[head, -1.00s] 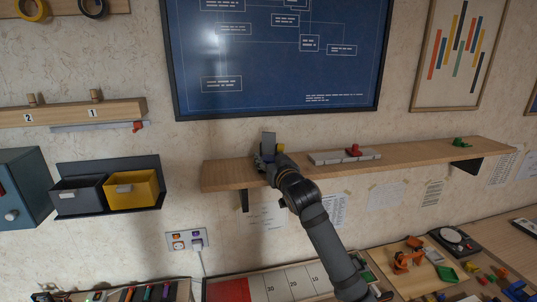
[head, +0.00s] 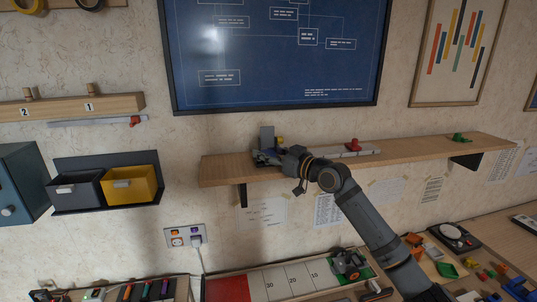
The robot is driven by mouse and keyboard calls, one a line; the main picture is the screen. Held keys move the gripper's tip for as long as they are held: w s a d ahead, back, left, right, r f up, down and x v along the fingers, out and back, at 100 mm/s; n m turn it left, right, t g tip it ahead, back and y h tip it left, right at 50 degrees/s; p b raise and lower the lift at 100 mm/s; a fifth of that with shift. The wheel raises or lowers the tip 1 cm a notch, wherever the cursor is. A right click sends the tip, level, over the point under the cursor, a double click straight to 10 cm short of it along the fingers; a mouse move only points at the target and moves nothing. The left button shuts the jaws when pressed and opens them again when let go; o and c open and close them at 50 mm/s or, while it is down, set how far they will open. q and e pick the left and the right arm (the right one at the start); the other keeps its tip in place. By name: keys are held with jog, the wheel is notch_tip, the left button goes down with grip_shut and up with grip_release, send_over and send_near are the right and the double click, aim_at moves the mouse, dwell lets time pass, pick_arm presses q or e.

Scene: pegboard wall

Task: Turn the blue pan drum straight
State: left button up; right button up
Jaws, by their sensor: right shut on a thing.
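A small device stands on the left part of the wooden shelf (head: 222,172). It has an upright grey plate (head: 267,136) with a yellow part (head: 280,141) beside it on the right. Low in front of the plate is a dark bluish part, the blue pan drum (head: 262,155), small and mostly covered by my gripper. My right gripper (head: 272,157) reaches in from the right, low over the shelf, and is shut on the drum. The drum's exact angle cannot be told. My left gripper is not in view.
A light block with a red knob (head: 353,145) lies on the shelf right of my wrist. A green piece (head: 459,138) sits at the shelf's right end. A large blue chart (head: 280,60) hangs just above. Grey and yellow bins (head: 134,190) hang to the left.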

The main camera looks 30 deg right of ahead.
jog(key=o, duration=1.1)
jog(key=shift+w+f, duration=0.15)
jog(key=shift+w, duration=0.15)
jog(key=shift+o, duration=0.2)
jog(key=shift+s, duration=0.2)
